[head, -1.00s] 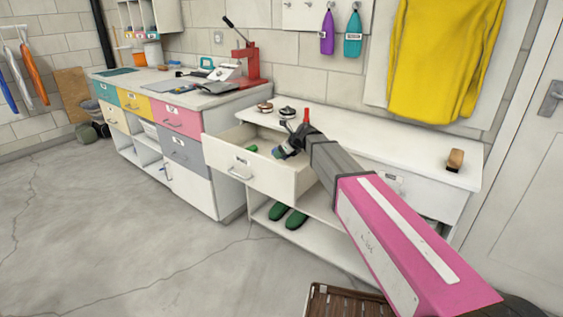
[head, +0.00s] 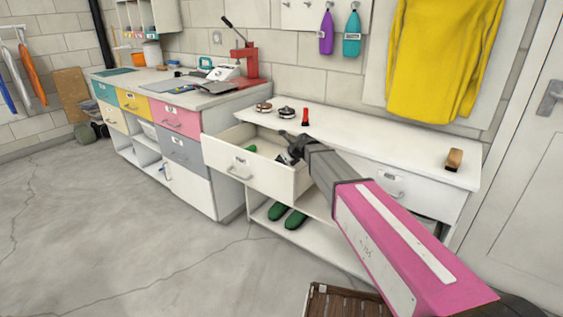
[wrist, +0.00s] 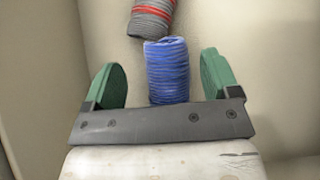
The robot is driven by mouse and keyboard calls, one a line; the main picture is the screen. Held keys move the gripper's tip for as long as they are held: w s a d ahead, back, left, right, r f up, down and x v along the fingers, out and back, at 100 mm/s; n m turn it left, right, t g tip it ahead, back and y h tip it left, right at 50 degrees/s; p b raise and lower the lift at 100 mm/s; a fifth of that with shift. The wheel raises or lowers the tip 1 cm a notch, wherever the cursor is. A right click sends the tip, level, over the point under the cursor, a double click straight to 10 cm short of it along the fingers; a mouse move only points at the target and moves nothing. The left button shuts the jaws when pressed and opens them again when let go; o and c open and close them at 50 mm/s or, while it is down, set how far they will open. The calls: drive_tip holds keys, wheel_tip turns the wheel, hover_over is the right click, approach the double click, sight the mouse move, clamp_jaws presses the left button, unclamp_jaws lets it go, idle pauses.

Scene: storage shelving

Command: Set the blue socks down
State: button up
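The blue socks (wrist: 168,70), a ribbed roll, lie on the pale drawer bottom in the wrist view. My gripper (wrist: 160,68) is open, with one green finger on each side of the socks and a gap between each finger and the roll. The near end of the socks is close to the gripper's dark palm bar. In the head view my gripper (head: 288,157) is down inside the open white drawer (head: 247,174). The blue socks cannot be made out there.
A grey and red roll (wrist: 152,17) lies just beyond the blue socks, close to their far end. A green item (head: 250,148) is at the drawer's left. The drawer walls stand around my gripper. Tins (head: 286,112) and a red-topped object (head: 305,118) stand on the counter behind.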

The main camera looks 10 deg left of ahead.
drive_tip(key=v, duration=1.2)
drive_tip(key=shift+r, duration=0.1)
drive_tip(key=shift+d, duration=0.15)
